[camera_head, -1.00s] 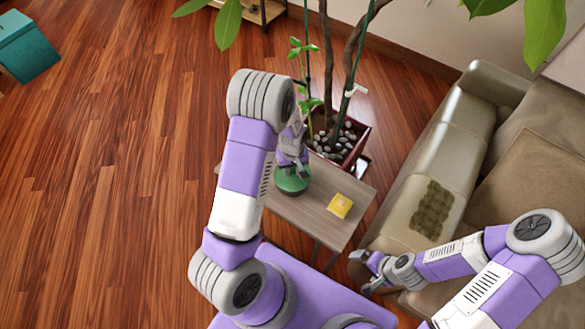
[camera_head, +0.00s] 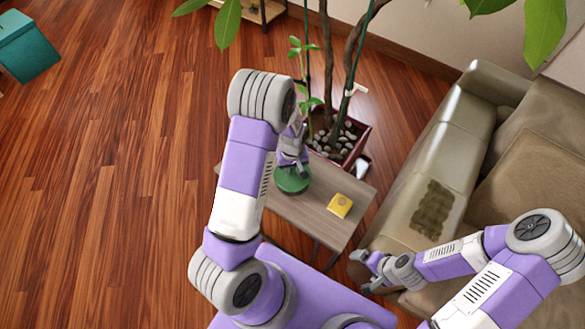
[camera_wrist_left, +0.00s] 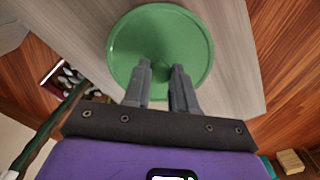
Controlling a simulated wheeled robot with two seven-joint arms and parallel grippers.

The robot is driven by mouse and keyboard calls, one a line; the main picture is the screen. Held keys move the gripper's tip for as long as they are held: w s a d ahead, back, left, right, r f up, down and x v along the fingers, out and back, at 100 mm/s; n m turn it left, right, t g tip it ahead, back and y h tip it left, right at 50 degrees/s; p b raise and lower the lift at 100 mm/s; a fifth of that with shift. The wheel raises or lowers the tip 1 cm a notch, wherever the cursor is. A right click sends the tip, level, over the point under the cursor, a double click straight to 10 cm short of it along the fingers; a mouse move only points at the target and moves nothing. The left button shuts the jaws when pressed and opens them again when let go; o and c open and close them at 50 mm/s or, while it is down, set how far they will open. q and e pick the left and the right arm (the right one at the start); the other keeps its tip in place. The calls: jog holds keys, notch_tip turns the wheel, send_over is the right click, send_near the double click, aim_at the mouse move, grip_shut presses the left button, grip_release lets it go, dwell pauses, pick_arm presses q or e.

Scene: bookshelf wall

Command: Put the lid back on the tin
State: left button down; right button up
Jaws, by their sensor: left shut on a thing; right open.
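A round green lid (camera_wrist_left: 190,35) with a raised rim fills the upper middle of the left wrist view. A small knob stands at its centre. My left gripper (camera_wrist_left: 161,68) is shut on this knob, with one finger on each side. In the head view the green round shape (camera_head: 292,184) is at the left part of a small wooden table, under my left gripper (camera_head: 292,167). The tin cannot be made out apart from the lid, so I cannot tell how the lid sits on it. My right gripper (camera_head: 364,270) is open and empty, near the sofa's front.
The small table (camera_head: 305,205) has free room around a yellow box (camera_head: 340,206). A potted plant with pebbles (camera_head: 345,140) stands just behind the table. A beige sofa (camera_head: 440,165) is at the right. A teal box (camera_head: 27,48) lies far left.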

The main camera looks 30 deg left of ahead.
dwell(0.3)
pick_arm(q)
jog(key=c, duration=0.8)
grip_release()
jog(key=shift+o, duration=0.2)
jog(key=o, duration=0.4)
jog(key=shift+r+p, duration=2.8)
jog(key=shift+r, duration=0.65)
grip_shut()
